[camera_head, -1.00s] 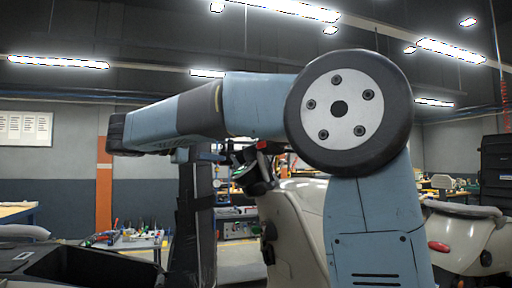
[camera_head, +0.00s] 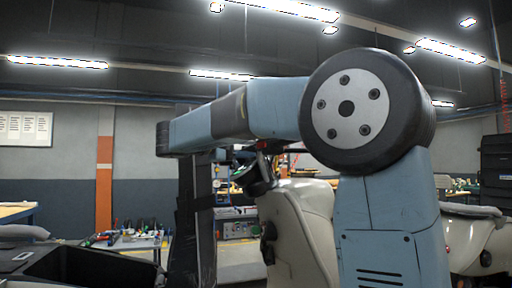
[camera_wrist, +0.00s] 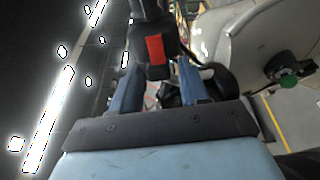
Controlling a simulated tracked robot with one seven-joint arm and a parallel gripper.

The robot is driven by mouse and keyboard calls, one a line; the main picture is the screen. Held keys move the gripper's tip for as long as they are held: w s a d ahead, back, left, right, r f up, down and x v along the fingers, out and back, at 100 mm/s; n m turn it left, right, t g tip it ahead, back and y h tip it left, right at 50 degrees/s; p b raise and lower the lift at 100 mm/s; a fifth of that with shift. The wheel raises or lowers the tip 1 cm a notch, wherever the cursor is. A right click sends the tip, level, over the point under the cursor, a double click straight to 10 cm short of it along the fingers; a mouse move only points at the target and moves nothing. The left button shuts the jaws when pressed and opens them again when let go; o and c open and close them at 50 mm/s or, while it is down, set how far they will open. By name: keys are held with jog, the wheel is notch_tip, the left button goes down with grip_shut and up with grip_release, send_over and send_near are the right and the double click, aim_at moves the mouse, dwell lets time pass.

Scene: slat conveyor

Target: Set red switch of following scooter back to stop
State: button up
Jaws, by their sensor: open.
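The red switch (camera_wrist: 156,50) sits on a dark housing on the handlebar in the wrist view. My gripper (camera_wrist: 158,76) is open, its two blue fingers on either side of the housing's lower part. Whether they touch it cannot be told. The switch's exact position is unclear. The cream scooter (camera_head: 302,218) stands behind my arm in the head view, its dark handlebar (camera_head: 258,172) partly covered. Its cream body (camera_wrist: 247,45) also shows at right in the wrist view. My gripper is hidden behind my arm in the head view.
Another cream scooter (camera_head: 478,243) stands at the right, partly hidden by my arm.

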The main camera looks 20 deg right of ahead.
jog(key=shift+x, duration=0.95)
jog(key=shift+c, duration=0.4)
grip_shut()
